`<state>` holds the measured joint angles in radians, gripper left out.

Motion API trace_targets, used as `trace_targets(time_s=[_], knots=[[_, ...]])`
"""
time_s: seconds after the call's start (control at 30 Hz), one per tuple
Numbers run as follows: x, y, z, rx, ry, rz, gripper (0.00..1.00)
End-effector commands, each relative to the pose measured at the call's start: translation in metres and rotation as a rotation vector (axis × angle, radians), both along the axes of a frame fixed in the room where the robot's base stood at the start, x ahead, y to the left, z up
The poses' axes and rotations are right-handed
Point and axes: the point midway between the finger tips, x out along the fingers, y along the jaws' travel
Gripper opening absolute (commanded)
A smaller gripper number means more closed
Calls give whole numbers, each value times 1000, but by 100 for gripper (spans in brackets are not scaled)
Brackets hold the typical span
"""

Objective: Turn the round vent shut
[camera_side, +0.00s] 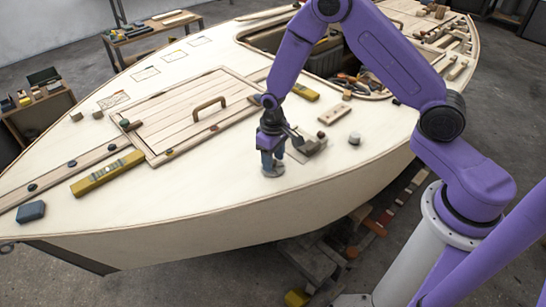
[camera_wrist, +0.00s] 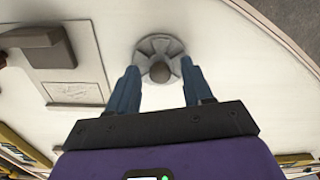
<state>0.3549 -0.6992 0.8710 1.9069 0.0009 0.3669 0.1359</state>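The round vent (camera_side: 273,170) is a small grey disc on the pale plywood deck, near the hull's near edge. In the wrist view the vent (camera_wrist: 160,58) shows a ribbed round plate with a darker knob (camera_wrist: 160,72) at its middle. My gripper (camera_side: 271,160) points down right over the vent, and its blue fingers hide part of it in the side view. In the wrist view my gripper (camera_wrist: 159,80) has its two fingers apart, one on each side of the knob, with gaps between. Whether the fingertips touch the plate, I cannot tell.
A small round cap (camera_side: 354,138) lies to the right. A hatch with a handle (camera_side: 208,109) and a yellow level (camera_side: 107,173) are to the left. The deck in front is clear.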

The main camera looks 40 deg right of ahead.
Motion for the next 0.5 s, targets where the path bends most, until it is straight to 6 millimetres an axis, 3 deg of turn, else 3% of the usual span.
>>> trace_targets(time_s=[0.27,0.5], knots=[[1,0,2,1,-3,1,50],[2,1,29,2,-7,2,50]])
